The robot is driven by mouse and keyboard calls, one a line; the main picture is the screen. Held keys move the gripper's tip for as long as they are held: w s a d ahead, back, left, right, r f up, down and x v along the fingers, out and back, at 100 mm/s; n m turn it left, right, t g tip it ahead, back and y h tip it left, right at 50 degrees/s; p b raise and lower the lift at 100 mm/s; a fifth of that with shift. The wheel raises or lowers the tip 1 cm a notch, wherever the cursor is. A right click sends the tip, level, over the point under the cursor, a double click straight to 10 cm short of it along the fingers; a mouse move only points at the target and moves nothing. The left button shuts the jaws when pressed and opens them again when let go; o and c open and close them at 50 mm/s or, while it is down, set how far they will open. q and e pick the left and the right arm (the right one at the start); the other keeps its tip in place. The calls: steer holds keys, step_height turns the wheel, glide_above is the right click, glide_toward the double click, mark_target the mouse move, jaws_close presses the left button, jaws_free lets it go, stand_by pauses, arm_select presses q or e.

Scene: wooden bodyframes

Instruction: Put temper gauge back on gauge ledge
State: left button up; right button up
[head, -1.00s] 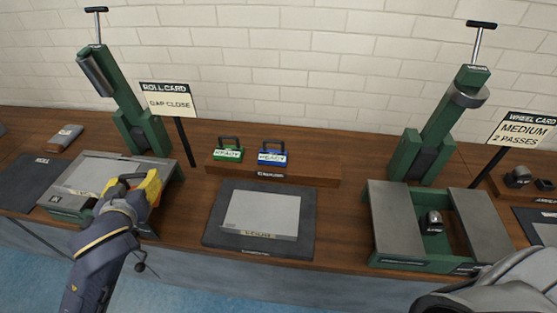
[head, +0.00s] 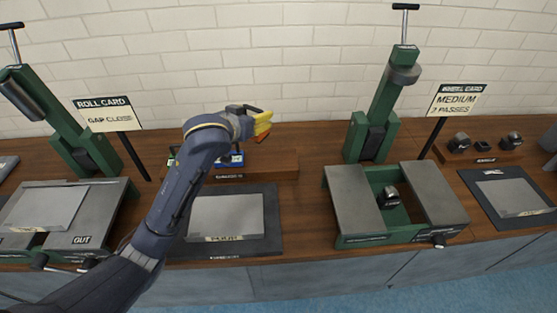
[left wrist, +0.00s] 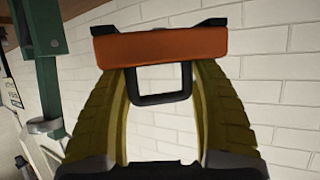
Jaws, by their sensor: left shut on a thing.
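My left gripper (head: 264,124), with yellow fingers, is shut on the handle of an orange gauge. In the left wrist view its fingers (left wrist: 160,88) close around the black loop handle below the orange body (left wrist: 160,58), whose printed face is not seen. In the head view the gauge (head: 262,137) is mostly hidden by the fingers and appears held above the right part of the wooden gauge ledge (head: 285,170). A blue gauge (head: 235,159) sits on the ledge, partly behind my arm. The green gauge is almost wholly hidden. My right gripper is not in view.
The roll card (head: 104,112) stands left of the ledge. A dark mat with a grey plate (head: 225,215) lies in front. A green wheel machine (head: 377,140) and its grey-topped stand (head: 440,195) are to the right. The ledge's right end looks clear.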

arm_select(q)
steer(key=w+d+r+m+h, duration=0.2)
steer(key=w+d+r, duration=0.2)
steer(key=d, duration=0.3)
steer(key=shift+g, duration=0.4)
step_height(320, 180, down, 20)
steer(key=shift+d+r, duration=0.15)
steer(key=shift+r, duration=0.1)
steer(key=o, duration=1.4)
steer(key=shift+f, duration=0.1)
steer(key=shift+s, duration=0.1)
steer(key=v, duration=1.2)
